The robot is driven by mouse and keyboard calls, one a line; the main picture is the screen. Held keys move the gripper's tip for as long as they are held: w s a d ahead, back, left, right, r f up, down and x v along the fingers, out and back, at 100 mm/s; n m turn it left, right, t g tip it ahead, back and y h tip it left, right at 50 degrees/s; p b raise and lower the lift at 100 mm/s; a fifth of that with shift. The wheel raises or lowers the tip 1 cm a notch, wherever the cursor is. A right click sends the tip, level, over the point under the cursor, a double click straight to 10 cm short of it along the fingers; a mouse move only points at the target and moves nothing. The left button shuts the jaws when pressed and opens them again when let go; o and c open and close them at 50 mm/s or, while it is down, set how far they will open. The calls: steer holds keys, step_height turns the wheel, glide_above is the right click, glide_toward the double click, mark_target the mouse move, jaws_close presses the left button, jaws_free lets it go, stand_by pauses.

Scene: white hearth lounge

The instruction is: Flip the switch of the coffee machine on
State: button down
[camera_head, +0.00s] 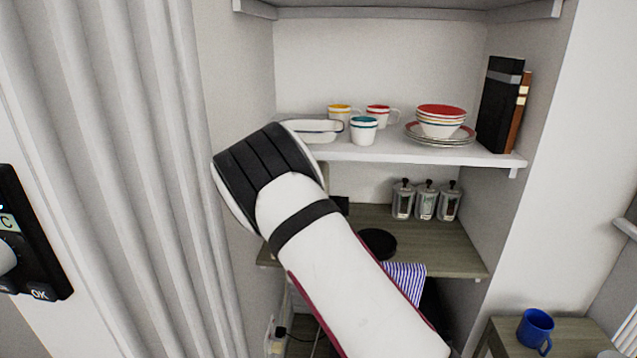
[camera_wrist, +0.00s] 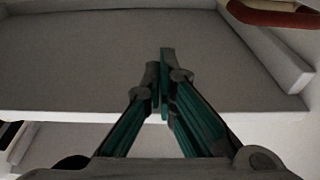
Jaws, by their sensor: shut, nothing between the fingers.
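My gripper (camera_wrist: 162,78) is shut and empty in the wrist view, its fingertips together in front of a broad grey surface (camera_wrist: 80,60) with a pale front edge. In the head view my arm reaches into the shelf alcove and hides the gripper. I cannot make out a whole coffee machine or its switch in either view. A small dark part (camera_head: 341,204) shows beside my arm above the lower wooden shelf (camera_head: 440,240); I cannot tell whether it belongs to the machine. A flat black round thing (camera_head: 378,241) lies on that shelf, partly behind my arm.
The white upper shelf (camera_head: 380,153) holds a white dish (camera_head: 314,137), several mugs and bowls, and dark books (camera_head: 499,105). Several glass jars (camera_head: 426,202) stand at the back of the lower shelf. A blue mug (camera_head: 535,328) stands on a side table at right. A striped cloth (camera_head: 407,278) hangs below.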

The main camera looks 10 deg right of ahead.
steer(key=x, duration=0.7)
step_height(320, 180, down, 2)
steer(key=shift+f, duration=0.1)
steer(key=shift+s+f+p, duration=0.15)
steer(key=shift+f+p, duration=0.2)
steer(key=shift+f, duration=0.55)
